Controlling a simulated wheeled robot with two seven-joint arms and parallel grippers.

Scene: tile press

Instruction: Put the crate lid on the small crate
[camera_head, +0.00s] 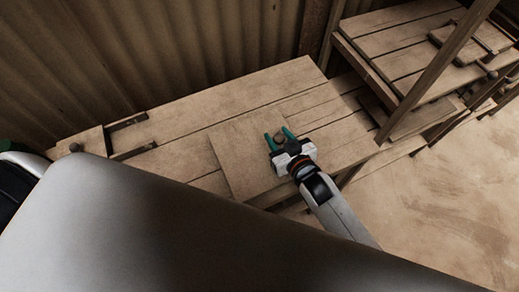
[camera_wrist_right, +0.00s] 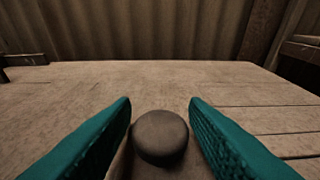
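A round grey-brown knob (camera_head: 279,135) stands between the two green fingers of my right gripper (camera_head: 280,135). In the right wrist view the knob (camera_wrist_right: 160,137) sits between the open fingers (camera_wrist_right: 160,115), with a gap visible at each side. A flat square wooden board (camera_head: 232,160) lies on the table beside the gripper; it looks like the crate lid, but I cannot tell for certain that the knob belongs to it. I cannot make out the small crate clearly. My left gripper is not in view.
The wooden plank table (camera_head: 170,125) has free room toward the back. Another flat wooden piece with a knob (camera_head: 75,148) and dark bars lies at the left end. A wooden shelf rack (camera_head: 400,50) with upright posts stands at right. A corrugated wall (camera_head: 180,45) closes the back.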

